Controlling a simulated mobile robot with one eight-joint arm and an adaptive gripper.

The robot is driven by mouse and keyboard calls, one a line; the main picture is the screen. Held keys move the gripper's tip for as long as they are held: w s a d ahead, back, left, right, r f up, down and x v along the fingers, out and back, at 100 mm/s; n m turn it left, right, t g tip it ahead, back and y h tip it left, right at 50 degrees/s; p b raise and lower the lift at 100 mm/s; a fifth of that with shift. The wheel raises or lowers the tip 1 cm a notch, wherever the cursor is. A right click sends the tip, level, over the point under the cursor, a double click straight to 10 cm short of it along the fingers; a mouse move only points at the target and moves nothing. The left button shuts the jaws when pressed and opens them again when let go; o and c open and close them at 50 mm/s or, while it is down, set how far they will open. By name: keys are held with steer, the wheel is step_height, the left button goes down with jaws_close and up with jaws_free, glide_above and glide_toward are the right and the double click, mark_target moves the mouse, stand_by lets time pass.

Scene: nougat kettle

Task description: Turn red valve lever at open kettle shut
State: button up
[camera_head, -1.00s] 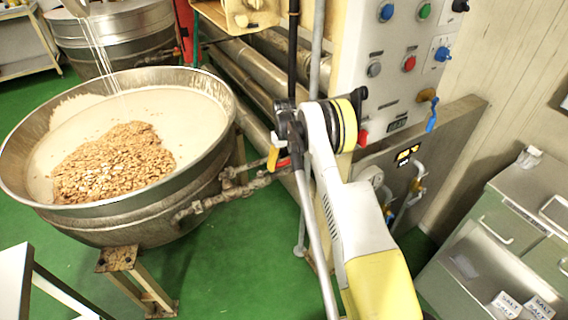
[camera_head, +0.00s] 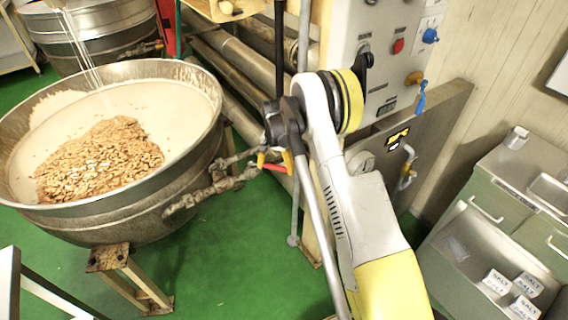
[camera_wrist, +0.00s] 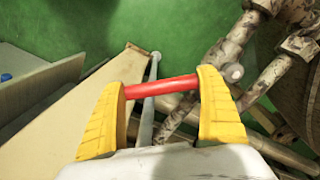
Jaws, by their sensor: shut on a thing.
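The open kettle (camera_head: 105,224) stands at the left, a wide steel bowl holding a pale mass and a heap of nuts. Its pipework (camera_head: 212,190) runs from its right side toward my gripper. The red valve lever (camera_head: 273,167) lies between the yellow fingers of my gripper (camera_head: 274,163). In the wrist view the red lever (camera_wrist: 160,87) spans from one yellow finger to the other, and my gripper (camera_wrist: 161,95) is shut on its ends. The lever's joint with the valve is hard to make out.
A control panel (camera_head: 375,75) with buttons and a blue-handled valve (camera_head: 421,97) stands behind my arm. A green-grey cabinet (camera_head: 490,215) with salt packs is at right. A kettle stand leg (camera_head: 140,285) is at lower left. Green floor is clear below the pipes.

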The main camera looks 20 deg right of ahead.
steer(key=s+a+m+b, duration=0.1)
steer(key=s+a+m, duration=0.2)
steer(key=a+m, duration=0.3)
steer(key=shift+a+m, duration=0.2)
steer(key=shift+m, duration=0.8)
steer(key=o, duration=1.2)
steer(key=shift+s, duration=0.1)
steer(key=shift+r, duration=0.1)
step_height(320, 180, up, 12)
steer(key=shift+f, duration=0.1)
steer(key=shift+a, duration=0.1)
